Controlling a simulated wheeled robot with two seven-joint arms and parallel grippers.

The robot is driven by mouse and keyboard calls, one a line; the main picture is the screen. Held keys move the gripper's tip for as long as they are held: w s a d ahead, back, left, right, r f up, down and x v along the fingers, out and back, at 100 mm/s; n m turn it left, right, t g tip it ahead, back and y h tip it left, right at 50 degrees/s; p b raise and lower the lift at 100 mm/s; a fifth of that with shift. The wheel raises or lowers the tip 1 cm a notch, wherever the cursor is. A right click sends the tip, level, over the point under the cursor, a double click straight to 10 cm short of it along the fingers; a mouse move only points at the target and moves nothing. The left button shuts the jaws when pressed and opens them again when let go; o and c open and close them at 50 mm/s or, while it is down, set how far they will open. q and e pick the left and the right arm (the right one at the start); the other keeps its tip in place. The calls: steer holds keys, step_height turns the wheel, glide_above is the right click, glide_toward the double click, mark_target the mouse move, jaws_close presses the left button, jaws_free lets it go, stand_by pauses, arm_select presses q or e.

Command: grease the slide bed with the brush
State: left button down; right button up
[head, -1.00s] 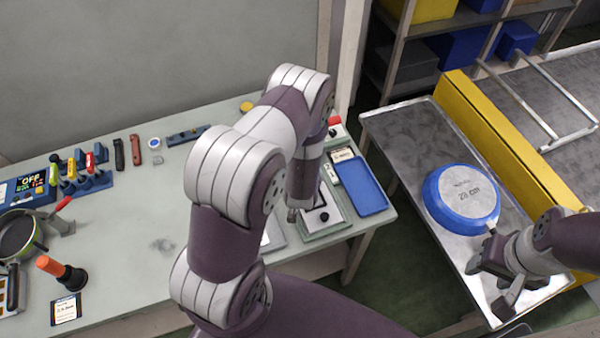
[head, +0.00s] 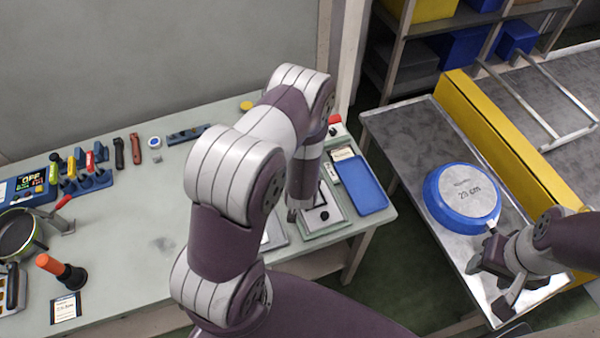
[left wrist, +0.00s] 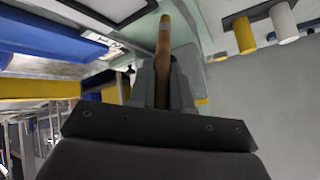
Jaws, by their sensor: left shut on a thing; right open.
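My left gripper is mostly hidden behind its own arm in the head view, over the right part of the workbench. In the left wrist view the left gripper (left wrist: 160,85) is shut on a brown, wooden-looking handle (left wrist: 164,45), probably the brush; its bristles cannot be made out. A grey metal bed (head: 405,135), apparently the slide bed, lies at the right beside a yellow rail. My right gripper (head: 488,284) is open next to the pan's near side, at the bed's front end.
A blue tray (head: 362,186) and a pale framed plate with a black knob (head: 323,214) lie at the workbench's right end. An orange-handled tool (head: 60,270) stands at the left. The yellow rail (head: 500,130) borders the bed. The bench middle is clear.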

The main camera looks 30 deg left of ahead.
arm_select(q)
steer(key=shift+f+b, duration=0.55)
steer(key=shift+f, duration=0.15)
